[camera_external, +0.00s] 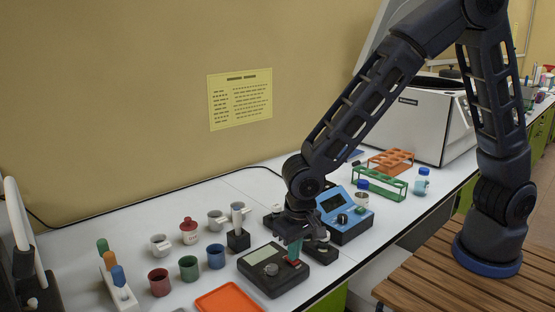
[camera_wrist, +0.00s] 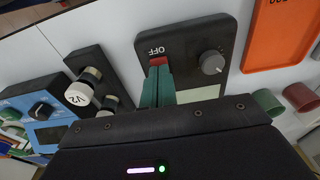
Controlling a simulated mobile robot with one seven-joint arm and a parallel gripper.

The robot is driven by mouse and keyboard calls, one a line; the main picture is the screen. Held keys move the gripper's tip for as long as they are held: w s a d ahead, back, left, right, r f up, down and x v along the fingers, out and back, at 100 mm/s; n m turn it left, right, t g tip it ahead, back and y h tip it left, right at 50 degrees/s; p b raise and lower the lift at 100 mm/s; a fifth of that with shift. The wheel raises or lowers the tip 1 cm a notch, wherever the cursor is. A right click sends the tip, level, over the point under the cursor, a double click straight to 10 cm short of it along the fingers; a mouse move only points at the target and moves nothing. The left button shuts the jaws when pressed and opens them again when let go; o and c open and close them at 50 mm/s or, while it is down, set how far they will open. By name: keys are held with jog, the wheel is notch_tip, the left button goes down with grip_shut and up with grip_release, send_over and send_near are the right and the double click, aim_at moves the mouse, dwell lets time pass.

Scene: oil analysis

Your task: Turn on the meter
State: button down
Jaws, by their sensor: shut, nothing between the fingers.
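The meter is a dark grey box (camera_external: 273,281) on the white bench, with a light display, a round grey knob and a red switch. In the wrist view the meter (camera_wrist: 190,40) shows the word OFF beside its red switch (camera_wrist: 159,61) and the knob (camera_wrist: 212,63) to the right. My gripper (camera_external: 294,252) points down over the meter at the red switch. Its green fingers (camera_wrist: 158,84) are shut and empty, with their tips at or very near the switch. The fingers hide part of the switch and display, so I cannot tell whether they touch.
A blue device (camera_external: 345,214) stands close behind the meter, with a dark stand holding a V2-marked part (camera_wrist: 80,94) between them. An orange tray (camera_external: 230,299) lies to the left. Several cups (camera_external: 188,267), a green rack (camera_external: 379,184) and a white machine (camera_external: 415,118) are also on the bench.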

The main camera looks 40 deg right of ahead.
notch_tip(320, 180, up, 14)
jog(key=s, duration=0.2)
dwell(0.5)
jog(key=shift+w, duration=0.1)
jog(key=shift+w, duration=0.65)
jog(key=shift+f, duration=0.1)
jog(key=f, duration=0.4)
jog(key=w+f, duration=0.1)
jog(key=f, duration=0.4)
jog(key=w+f, duration=0.1)
jog(key=f, duration=0.3)
jog(key=shift+f, duration=0.35)
jog(key=shift+f, duration=0.1)
